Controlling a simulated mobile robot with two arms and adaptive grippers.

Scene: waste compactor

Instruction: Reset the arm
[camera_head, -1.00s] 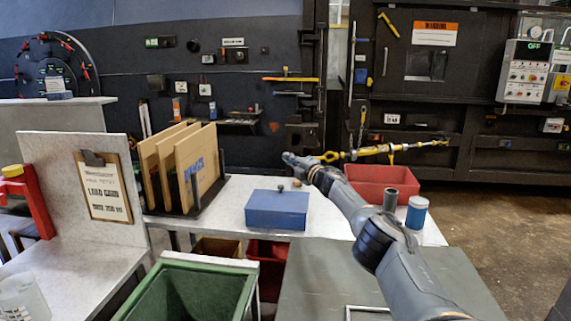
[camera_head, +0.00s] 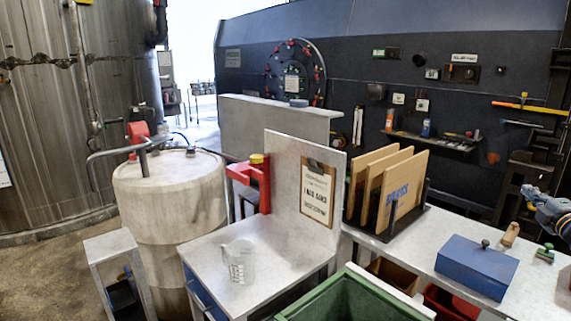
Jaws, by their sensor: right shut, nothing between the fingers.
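My right gripper (camera_head: 532,194) shows at the right edge of the head view, shut and empty. It is blue-grey, and most of my right arm behind it is cut off by the picture's edge. It appears above the right end of the light worktop (camera_head: 420,240), up and to the right of a blue box (camera_head: 476,266) with a dark knob. It looks apart from the box. My left gripper is not in view.
A wooden-handled tool (camera_head: 511,234) and a small green item (camera_head: 545,253) lie close to the gripper. A rack with wooden boards (camera_head: 403,190), a clipboard panel (camera_head: 317,193), a clear jug (camera_head: 239,262) and a green bin (camera_head: 350,298) stand to the left.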

